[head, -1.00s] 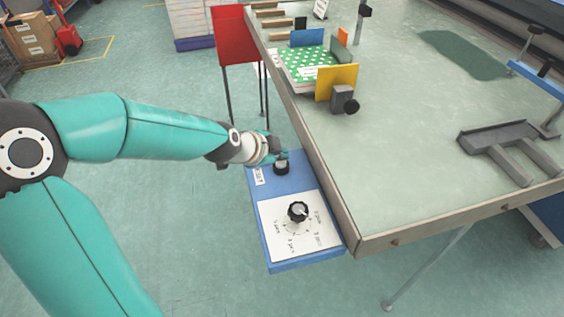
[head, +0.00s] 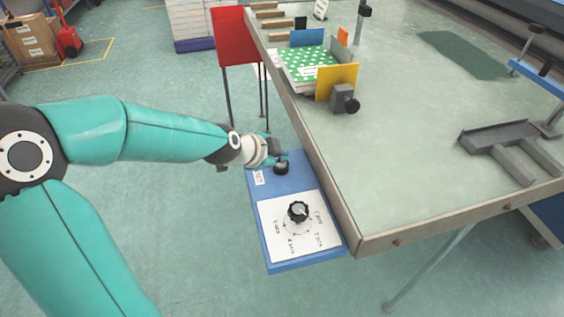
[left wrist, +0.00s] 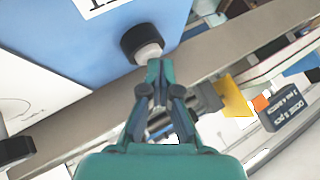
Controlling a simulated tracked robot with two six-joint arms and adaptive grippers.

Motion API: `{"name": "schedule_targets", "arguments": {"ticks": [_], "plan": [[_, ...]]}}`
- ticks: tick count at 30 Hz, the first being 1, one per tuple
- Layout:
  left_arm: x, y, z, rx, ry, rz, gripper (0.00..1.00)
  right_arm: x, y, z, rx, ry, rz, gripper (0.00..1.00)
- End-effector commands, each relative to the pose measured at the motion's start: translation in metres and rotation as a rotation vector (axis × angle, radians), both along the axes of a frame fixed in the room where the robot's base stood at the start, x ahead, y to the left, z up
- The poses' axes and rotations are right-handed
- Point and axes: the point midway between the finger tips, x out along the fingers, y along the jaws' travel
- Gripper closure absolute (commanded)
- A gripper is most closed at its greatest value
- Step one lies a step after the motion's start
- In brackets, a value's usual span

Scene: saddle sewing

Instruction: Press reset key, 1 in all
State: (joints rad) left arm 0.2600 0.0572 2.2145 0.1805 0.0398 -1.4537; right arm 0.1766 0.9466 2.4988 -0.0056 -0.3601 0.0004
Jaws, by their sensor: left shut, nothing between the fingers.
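The blue control panel (head: 290,180) hangs at the table's left side. Near its far end is a key with a black round collar (head: 281,168), beside a small white label. In the left wrist view the key shows as a light button inside a black ring (left wrist: 143,43). My left gripper (head: 277,154) is shut and empty, its fingertips (left wrist: 158,64) right at the key. Whether they touch or press it I cannot tell. A black dial knob (head: 298,211) sits on the panel's white plate. My right gripper is not in view.
The work table (head: 400,150) runs along the panel's right side. On it stand a green dotted stack (head: 308,65), a yellow plate (head: 337,82) and a grey forked tray (head: 500,143). A red bin (head: 230,36) stands beyond the panel.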

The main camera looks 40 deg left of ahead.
Motion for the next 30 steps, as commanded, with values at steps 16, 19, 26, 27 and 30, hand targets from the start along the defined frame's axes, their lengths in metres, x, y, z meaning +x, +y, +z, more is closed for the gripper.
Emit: {"name": "schedule_targets", "arguments": {"ticks": [16,19,26,27,30], "plan": [[0.0,0.0,-0.002,-0.001,0.003,-0.001,1.0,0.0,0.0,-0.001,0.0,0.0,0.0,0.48],[0.0,0.0,0.002,-0.001,0.003,-0.001,1.0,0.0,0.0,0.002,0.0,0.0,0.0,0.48],[0.0,-0.001,0.015,-0.001,0.003,-0.001,1.0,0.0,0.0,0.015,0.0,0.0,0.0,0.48],[0.0,-0.001,0.016,0.0,0.002,-0.001,1.0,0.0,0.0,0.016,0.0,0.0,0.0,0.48],[0.0,-0.001,0.017,-0.001,0.001,-0.001,1.0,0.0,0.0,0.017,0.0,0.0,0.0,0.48]]}}
